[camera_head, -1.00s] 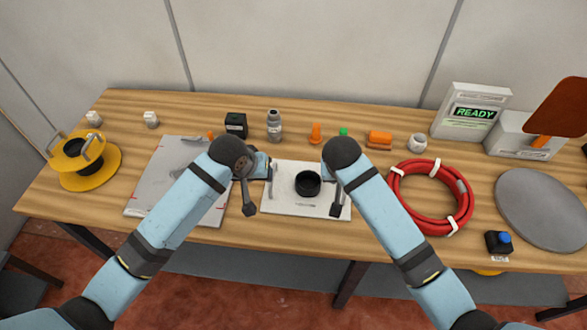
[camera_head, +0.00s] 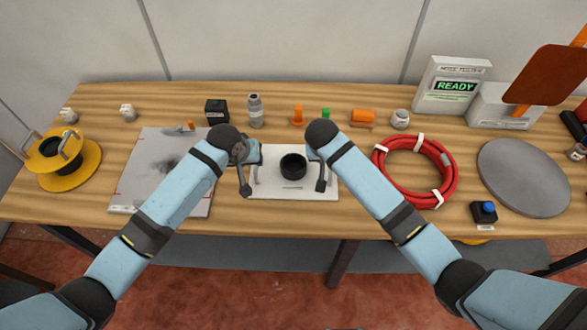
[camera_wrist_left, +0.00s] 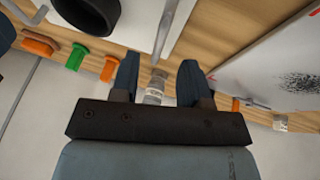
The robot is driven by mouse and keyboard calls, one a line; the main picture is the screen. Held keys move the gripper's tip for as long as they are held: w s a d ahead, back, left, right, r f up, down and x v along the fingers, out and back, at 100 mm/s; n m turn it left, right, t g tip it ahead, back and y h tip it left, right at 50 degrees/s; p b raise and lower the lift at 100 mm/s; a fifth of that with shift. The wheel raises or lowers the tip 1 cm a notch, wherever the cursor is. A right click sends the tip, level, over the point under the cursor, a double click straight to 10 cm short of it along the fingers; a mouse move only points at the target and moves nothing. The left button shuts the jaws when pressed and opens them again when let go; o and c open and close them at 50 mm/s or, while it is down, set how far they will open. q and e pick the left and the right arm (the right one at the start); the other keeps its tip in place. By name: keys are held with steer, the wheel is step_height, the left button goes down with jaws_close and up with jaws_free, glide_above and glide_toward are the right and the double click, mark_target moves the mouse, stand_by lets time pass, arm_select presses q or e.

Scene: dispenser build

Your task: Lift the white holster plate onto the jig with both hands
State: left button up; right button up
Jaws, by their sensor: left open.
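The white holster plate (camera_head: 268,191) lies flat on the table in the head view, with a black ring (camera_head: 293,166) on it and a thin upright handle near each side. The jig looks to be the grey-white board (camera_head: 140,190) with red marks and a dark smudge, left of the plate. My left gripper (camera_head: 245,176) is at the plate's left side; the left wrist view shows its fingers (camera_wrist_left: 157,80) apart, a plate handle (camera_wrist_left: 164,32) beyond them, not clearly between them.
A black box (camera_head: 216,110), grey bottle (camera_head: 255,110) and small orange and green parts stand behind the plate. A red hose coil (camera_head: 448,185) lies right of it. A yellow spool (camera_head: 85,178) stands at the far left. Bare wood separates plate and board.

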arm_select(q)
steer(key=x, duration=0.6)
steer(key=shift+w+f, duration=0.1)
steer(key=shift+f, duration=0.05)
arm_select(e)
steer(key=x, duration=0.6)
steer(key=shift+w+f, duration=0.1)
steer(key=shift+f, duration=0.05)
arm_select(q)
jaws_close()
arm_select(e)
jaws_close()
